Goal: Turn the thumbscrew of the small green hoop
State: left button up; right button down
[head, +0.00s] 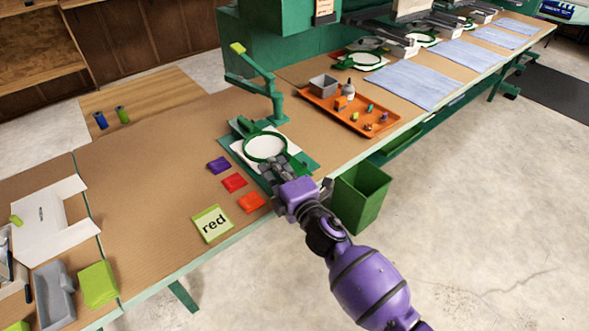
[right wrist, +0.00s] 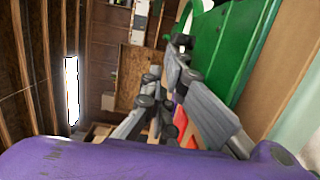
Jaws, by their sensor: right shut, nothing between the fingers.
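The small green hoop (head: 248,157) lies with white cloth in it on a green base near the table's front edge. My right gripper (head: 273,166) is at the hoop's near side, with its fingers over or against the rim; I cannot tell whether they touch. In the right wrist view the fingers (right wrist: 180,62) are closed together, with nothing seen between them, and green surfaces lie just beyond. The thumbscrew cannot be made out; the fingers may hide it. My left gripper is not in view.
A green jointed lamp-like arm (head: 277,105) stands behind the hoop. An orange tray (head: 322,110) is at right. A green bin (head: 360,200) stands below the edge.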

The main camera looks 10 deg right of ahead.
jog(key=shift+a+f+m+t+h+b, duration=0.15)
jog(key=shift+f+m+t+h+b, duration=0.15)
jog(key=shift+m+h, duration=0.35)
jog(key=h, duration=0.1)
jog(key=m+b, duration=0.1)
jog(key=h+b, duration=0.1)
jog(key=shift+w+a+f+t+h, duration=0.2)
jog(key=shift+f+t+h, duration=0.05)
jog(key=shift+t+h, duration=0.1)
jog(key=shift+w+r+m, duration=0.1)
jog(key=shift+m, duration=0.25)
jog(key=shift+w+a+r, duration=0.15)
jog(key=shift+w+r, duration=0.15)
jog(key=shift+w+a, duration=0.1)
jog(key=shift+w, duration=0.15)
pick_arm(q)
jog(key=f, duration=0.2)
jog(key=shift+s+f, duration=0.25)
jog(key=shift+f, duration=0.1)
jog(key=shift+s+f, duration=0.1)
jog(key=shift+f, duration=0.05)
pick_arm(e)
jog(key=shift+w+a, duration=0.1)
jog(key=shift+w, duration=0.1)
jog(key=shift+f, duration=0.1)
